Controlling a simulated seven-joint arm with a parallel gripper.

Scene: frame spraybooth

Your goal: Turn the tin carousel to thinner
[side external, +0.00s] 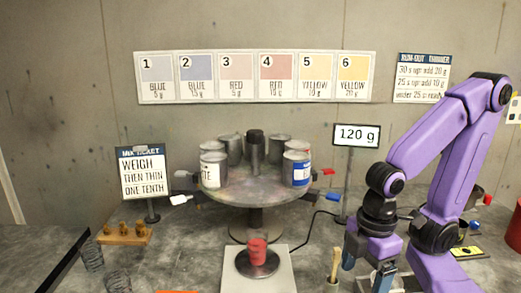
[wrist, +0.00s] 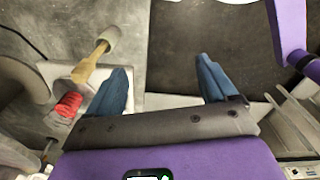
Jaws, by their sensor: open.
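The tin carousel (side external: 240,200) is a round, paint-stained turntable on a pedestal at the centre of the side view. Several grey tins stand around its dark central post (side external: 255,150). A tin with a white label and dark lettering (side external: 213,172) is at front left; the lettering is too small to read surely. A tin with a blue-and-white label (side external: 297,172) is at front right. Coloured tabs stick out around the rim, including a red one (side external: 328,171) at right and a white one (side external: 181,199) at left. My gripper (wrist: 163,70) is open and empty, low and right of the carousel.
A red cup (side external: 257,253) stands on the scale in front of the carousel; the display (side external: 357,135) reads 120 g. A wooden-handled tool (wrist: 92,63) is close to my left finger. The ticket sign (side external: 144,174) stands left, near a wooden block (side external: 124,234) and glass jars (side external: 92,257).

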